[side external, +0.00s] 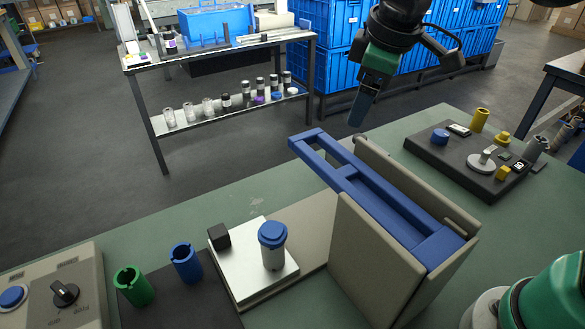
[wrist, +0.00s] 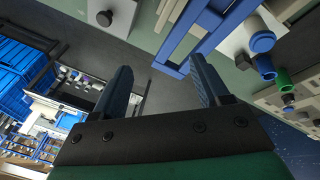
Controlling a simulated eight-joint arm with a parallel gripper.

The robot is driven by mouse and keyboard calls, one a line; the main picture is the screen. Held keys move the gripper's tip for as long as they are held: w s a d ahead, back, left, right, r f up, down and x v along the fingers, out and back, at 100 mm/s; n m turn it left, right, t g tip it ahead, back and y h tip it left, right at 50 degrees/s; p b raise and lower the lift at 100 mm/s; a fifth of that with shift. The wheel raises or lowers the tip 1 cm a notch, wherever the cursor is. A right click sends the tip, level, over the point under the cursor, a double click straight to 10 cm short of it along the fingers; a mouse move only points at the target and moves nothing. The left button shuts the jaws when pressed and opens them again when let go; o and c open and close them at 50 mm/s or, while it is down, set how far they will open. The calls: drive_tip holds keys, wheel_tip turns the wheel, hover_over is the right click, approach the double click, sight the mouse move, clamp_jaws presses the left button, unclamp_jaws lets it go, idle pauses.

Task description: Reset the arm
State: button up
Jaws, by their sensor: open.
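My gripper (side external: 360,108) hangs at the upper right in the side external view, above the far end of the machine. In the wrist view my gripper (wrist: 165,82) shows two dark blue fingers spread apart with nothing between them. The flow wrapper has beige side walls (side external: 375,250) and a blue frame (side external: 385,205) that slopes between them. The blue frame also shows in the wrist view (wrist: 185,38), beyond the fingers. My gripper is apart from it, and no contact shows.
A blue-capped cylinder (side external: 272,245) stands on a silver plate (side external: 250,285). Blue (side external: 186,263) and green (side external: 133,287) cups stand on a dark mat at the front left. A dark board (side external: 440,150) with several small parts lies at right. A shelf table (side external: 225,50) stands behind.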

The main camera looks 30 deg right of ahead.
sight(212, 234)
drive_tip(key=shift+w+a+n+g, duration=0.4)
drive_tip(key=shift+w+a+n, duration=0.15)
drive_tip(key=shift+a+n, duration=0.15)
drive_tip(key=w+a+n, duration=0.1)
drive_tip(key=w+a+n+g+h, duration=0.1)
drive_tip(key=a+n, duration=0.2)
drive_tip(key=shift+w+a+f+n+g+h, duration=0.3)
drive_tip(key=shift+w+a+n+g+h, duration=0.05)
drive_tip(key=shift+w+n+g+h, duration=0.05)
drive_tip(key=w+a+f+n+g+h, duration=0.1)
drive_tip(key=a+f+n+h, duration=0.1)
drive_tip(key=a+n, duration=0.25)
wheel_tip(212, 234, down, 16)
drive_tip(key=shift+w+d+f, duration=0.1)
drive_tip(key=shift+w+f, duration=0.05)
drive_tip(key=a, duration=1.2)
drive_tip(key=shift+r, duration=0.2)
drive_tip(key=shift+d, duration=0.1)
